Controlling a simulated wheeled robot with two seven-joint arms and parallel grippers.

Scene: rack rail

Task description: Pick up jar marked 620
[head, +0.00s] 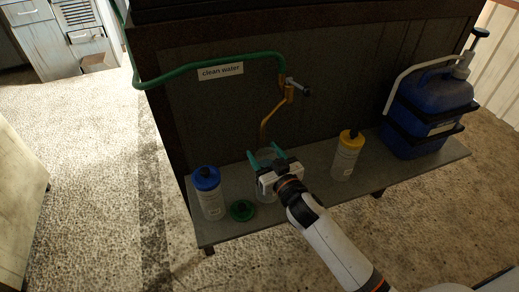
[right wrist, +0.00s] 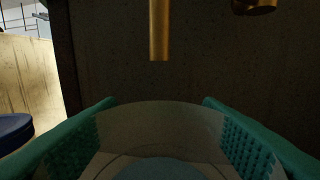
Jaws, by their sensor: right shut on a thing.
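A clear, open-topped jar (head: 264,193) stands on the grey shelf (head: 320,187) under the brass tap spout. My right gripper (head: 266,156) is shut on it, with its green fingers on either side of the jar's upper part. In the right wrist view the jar's see-through rim (right wrist: 160,112) lies between the two fingers. No number can be read on this jar, and my gripper hides much of it. My left gripper is not in view.
A blue-capped bottle (head: 209,198) and a loose green lid (head: 242,210) are to the left. A yellow-capped bottle (head: 345,160) and a blue pump container (head: 425,110) are to the right. The brass tap (head: 288,92) hangs close above the jar, beside the "clean water" sign (head: 221,71).

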